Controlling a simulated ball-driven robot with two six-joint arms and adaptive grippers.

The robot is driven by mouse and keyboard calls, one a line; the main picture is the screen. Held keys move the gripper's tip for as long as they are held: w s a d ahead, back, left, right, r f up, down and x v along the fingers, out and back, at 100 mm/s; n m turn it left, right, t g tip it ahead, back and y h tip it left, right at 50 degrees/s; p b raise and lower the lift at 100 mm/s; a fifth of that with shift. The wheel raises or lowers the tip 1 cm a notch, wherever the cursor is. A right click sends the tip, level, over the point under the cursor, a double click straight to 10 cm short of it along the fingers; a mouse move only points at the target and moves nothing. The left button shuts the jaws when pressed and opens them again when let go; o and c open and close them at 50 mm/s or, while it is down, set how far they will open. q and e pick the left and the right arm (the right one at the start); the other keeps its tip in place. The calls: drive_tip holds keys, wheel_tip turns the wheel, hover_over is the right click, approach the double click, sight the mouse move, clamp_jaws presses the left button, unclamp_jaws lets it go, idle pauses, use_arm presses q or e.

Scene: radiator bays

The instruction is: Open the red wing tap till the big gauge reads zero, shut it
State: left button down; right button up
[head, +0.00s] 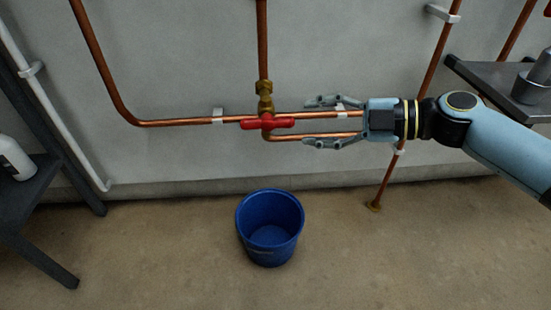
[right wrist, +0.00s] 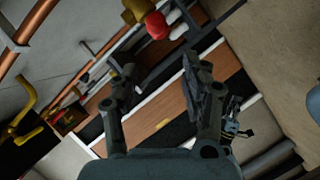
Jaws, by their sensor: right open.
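The red wing tap (head: 267,123) sits under a brass fitting on a vertical copper pipe in the head view. Its wings lie level, across that pipe. No water shows below it. My right gripper (head: 307,122) is open and empty just right of the tap, pointing left at it. One finger is above the tap's height and one below; they look apart from it. In the right wrist view the open fingers (right wrist: 158,75) show, with a red rounded part (right wrist: 157,25) beyond; I cannot tell whether it is this tap. No big gauge is recognisable. My left gripper is out of view.
A blue bucket (head: 270,228) stands on the floor below the tap, looking empty. Copper pipes (head: 185,122) run along the wall, some behind my right gripper. A dark shelf (head: 30,195) with a white bottle (head: 14,158) is at left; another shelf (head: 490,85) is at right.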

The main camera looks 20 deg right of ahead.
sight(271, 123)
drive_tip(key=shift+n+y, duration=0.5)
drive_tip(key=shift+n, duration=0.2)
drive_tip(key=b+x, duration=0.2)
drive_tip(key=x, duration=0.2)
drive_tip(key=f+b+x, duration=0.1)
drive_tip(key=b+x, duration=0.1)
drive_tip(key=x, duration=0.2)
drive_tip(key=w+d+b+x, duration=0.1)
drive_tip(key=b+x, duration=0.1)
drive_tip(key=x, duration=0.2)
drive_tip(key=shift+w+a+f, duration=0.1)
drive_tip(key=shift+f, duration=0.15)
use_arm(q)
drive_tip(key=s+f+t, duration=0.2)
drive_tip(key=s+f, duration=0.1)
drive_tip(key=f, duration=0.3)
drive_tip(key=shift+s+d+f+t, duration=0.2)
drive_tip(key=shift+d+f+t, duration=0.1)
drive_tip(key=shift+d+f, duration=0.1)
use_arm(e)
clamp_jaws()
